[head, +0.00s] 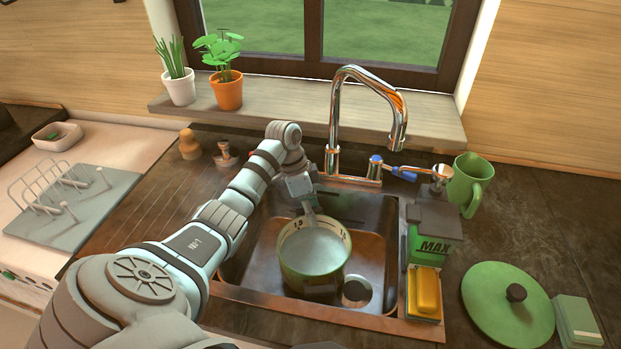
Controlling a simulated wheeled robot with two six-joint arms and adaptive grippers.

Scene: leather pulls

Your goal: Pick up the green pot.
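The green pot (291,267) stands in the sink basin (376,240) in the head view. It looks upright, with a pale inside that has dark marks near the rim. My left gripper (309,209) reaches over the sink from the left and points down at the pot's far rim. Its fingertips overlap the rim in the picture. I cannot tell whether they touch or pinch it, as the fingers are small and partly hidden. My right gripper is not in view.
The chrome faucet (338,113) rises behind the sink. A green bottle (428,243), yellow sponge (427,294) and green mug (468,184) stand to the right. A green lid (507,305) lies on the dark counter. A dish rack (62,188) is at left.

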